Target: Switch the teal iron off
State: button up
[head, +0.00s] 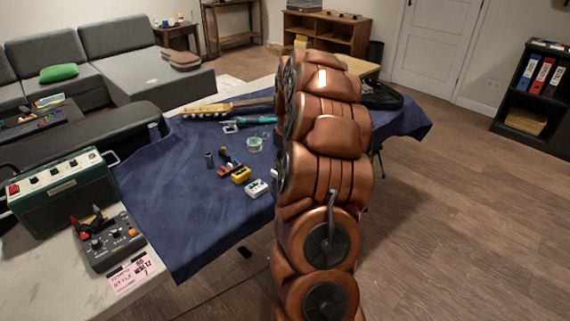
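A slim teal-handled tool (256,120), which looks like the teal iron, lies on the blue cloth (180,200) at the far side of the table, close to the guitar neck (225,107). Its right end reaches towards my arm and I cannot make out a switch on it. My copper-coloured arm rises through the middle of the view and covers part of the table. My gripper is hidden behind the arm, so its place relative to the tool does not show.
A green amplifier (62,197), a grey control box (108,240) and a pink note (134,272) stand at the table's left. A solder spool (254,144), a yellow block (241,175) and a white block (257,188) lie on the cloth. The floor at right is clear.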

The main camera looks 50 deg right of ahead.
jog(key=o, duration=0.3)
jog(key=shift+r, duration=0.1)
notch_tip(320, 180, up, 12)
jog(key=s, duration=0.1)
dwell(0.5)
jog(key=shift+s, duration=0.1)
dwell(0.6)
